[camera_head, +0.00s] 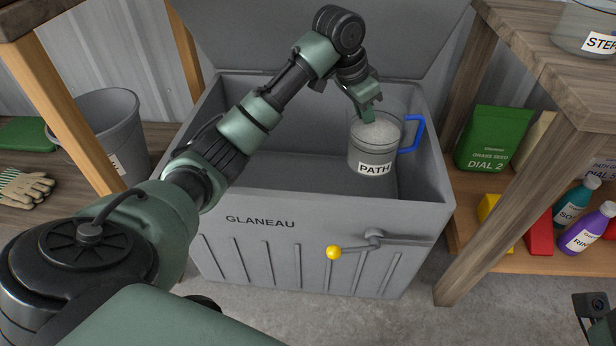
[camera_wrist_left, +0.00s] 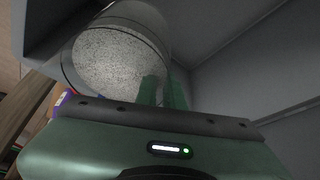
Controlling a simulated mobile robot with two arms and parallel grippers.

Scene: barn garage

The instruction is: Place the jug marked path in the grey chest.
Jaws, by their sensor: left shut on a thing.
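The clear jug (camera_head: 376,148) marked PATH has a blue handle and holds pale grainy stuff. It is upright inside the opening of the grey chest (camera_head: 262,222), toward its right side. My left gripper (camera_head: 369,116) reaches down from above and is shut on the jug's rim. In the left wrist view, the jug (camera_wrist_left: 120,55) shows beside the green fingers (camera_wrist_left: 163,92). The chest is labelled GLANEAU and its lid (camera_head: 300,40) stands open at the back. I cannot tell whether the jug's base touches the chest floor. Part of my right arm shows at the lower right edge; its fingertips are not seen.
A yellow-knobbed lever (camera_head: 334,253) is on the chest's front. A wooden shelf unit (camera_head: 540,70) stands right, with a green bag (camera_head: 493,138), bottles (camera_head: 588,232) and another jug (camera_head: 588,28). A grey bucket (camera_head: 105,135) and gloves (camera_head: 25,188) are left. The chest's left interior looks empty.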

